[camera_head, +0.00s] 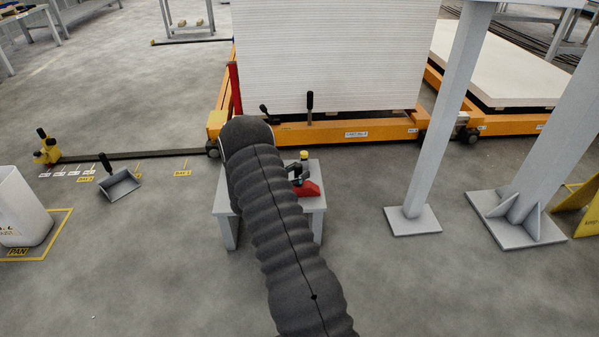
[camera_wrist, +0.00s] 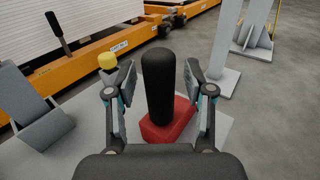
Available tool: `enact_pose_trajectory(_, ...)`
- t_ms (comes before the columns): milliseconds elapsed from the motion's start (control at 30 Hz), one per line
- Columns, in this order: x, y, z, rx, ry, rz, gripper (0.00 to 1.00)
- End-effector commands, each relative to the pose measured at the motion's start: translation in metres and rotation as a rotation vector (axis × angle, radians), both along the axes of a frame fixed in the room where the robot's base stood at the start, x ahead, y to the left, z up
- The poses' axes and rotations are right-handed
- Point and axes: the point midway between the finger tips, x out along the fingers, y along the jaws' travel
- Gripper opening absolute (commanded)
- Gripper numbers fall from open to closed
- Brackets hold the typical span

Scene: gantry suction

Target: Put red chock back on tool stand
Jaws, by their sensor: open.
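The red chock (camera_head: 308,188) sits on the right part of the grey tool stand (camera_head: 318,207). In the wrist view the chock (camera_wrist: 178,122) rests on the stand's top (camera_wrist: 92,130), with its black handle (camera_wrist: 158,85) upright. My gripper (camera_wrist: 158,68) is open, one finger on each side of the handle, with visible gaps between fingers and handle. In the head view my gripper (camera_head: 297,172) is small and partly hidden by my dark arm, which also covers much of the stand.
A yellow-topped item (camera_wrist: 107,61) stands beyond the left finger. A grey angled piece (camera_wrist: 32,108) is at the left. The orange cart (camera_head: 345,132) with stacked white sheets is behind the stand. A grey post (camera_head: 450,110) rises at the right. A dustpan (camera_head: 121,185) lies at the left.

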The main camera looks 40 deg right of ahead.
Motion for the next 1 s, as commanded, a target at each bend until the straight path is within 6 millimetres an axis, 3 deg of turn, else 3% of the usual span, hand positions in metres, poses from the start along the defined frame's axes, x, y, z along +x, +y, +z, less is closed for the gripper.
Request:
enact_pose_trajectory(433, -0.006, 0.086, 0.000, 0.000, 0.001, 0.005, 0.53)
enact_pose_trajectory(733, -0.009, 0.113, 0.001, 0.002, -0.003, 0.000, 0.53)
enact_pose_trajectory(867, -0.015, 0.115, 0.019, 0.030, -0.041, -0.034, 0.53)
enact_pose_trajectory(1000, -0.035, 0.117, 0.058, 0.110, -0.138, -0.120, 0.53)
